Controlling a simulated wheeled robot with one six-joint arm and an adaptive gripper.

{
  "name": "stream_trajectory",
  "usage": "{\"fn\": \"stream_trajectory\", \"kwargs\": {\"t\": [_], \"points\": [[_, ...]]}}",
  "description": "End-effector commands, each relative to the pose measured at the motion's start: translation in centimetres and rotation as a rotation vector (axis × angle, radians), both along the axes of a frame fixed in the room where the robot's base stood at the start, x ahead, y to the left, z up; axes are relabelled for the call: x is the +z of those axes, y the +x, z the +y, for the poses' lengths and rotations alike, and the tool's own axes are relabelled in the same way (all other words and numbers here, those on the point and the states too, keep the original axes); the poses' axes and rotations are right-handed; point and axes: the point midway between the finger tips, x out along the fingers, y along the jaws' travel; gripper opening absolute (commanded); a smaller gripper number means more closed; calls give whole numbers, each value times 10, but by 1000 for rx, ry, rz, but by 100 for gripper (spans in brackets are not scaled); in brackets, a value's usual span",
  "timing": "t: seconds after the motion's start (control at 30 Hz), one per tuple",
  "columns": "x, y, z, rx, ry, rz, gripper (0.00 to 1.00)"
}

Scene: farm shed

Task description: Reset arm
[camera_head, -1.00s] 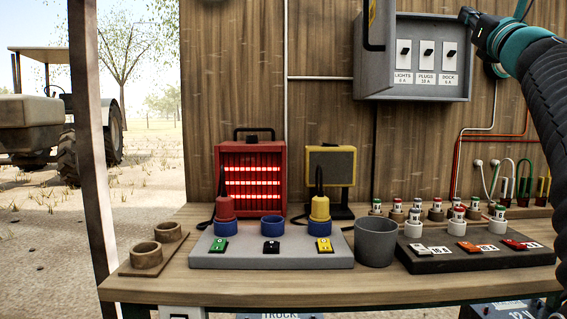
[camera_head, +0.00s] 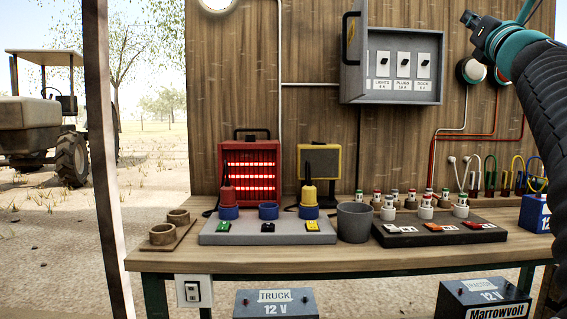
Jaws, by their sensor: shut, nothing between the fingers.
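My gripper (camera_head: 469,19) is at the upper right, at the end of my dark ribbed arm with its teal wrist. It is shut and empty. It hangs in the air to the right of the open grey switch box (camera_head: 403,65) and touches nothing that I can see. The box holds switches labelled lights, plugs and dock. Part of the wall and the round fittings behind the wrist are hidden by my arm.
A wooden bench (camera_head: 260,263) carries a red glowing heater (camera_head: 249,168), a yellow lamp (camera_head: 320,162), a grey socket block (camera_head: 268,239), a grey cup (camera_head: 354,222) and a dark charger block (camera_head: 440,239). Batteries (camera_head: 275,304) stand below. Open ground lies left, beyond a post (camera_head: 101,150).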

Motion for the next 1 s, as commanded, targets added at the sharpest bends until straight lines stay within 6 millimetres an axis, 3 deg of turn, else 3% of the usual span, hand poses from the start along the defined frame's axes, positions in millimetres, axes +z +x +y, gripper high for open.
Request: {"fn": "stream_trajectory", "kwargs": {"t": [0.17, 0.37, 0.5, 0.57, 0.77, 1.0], "points": [[-18, 8, -28, 28, 244, 5, 0], [-75, 22, -75, 43, 634, 19, 0], [-147, 21, -106, 31, 1052, 6, 0], [-186, 17, -110, 17, 1251, -4, 0], [-311, -13, -86, -64, 1837, -65, 0], [-439, -71, -16, -262, 2346, -135, 0]]}}
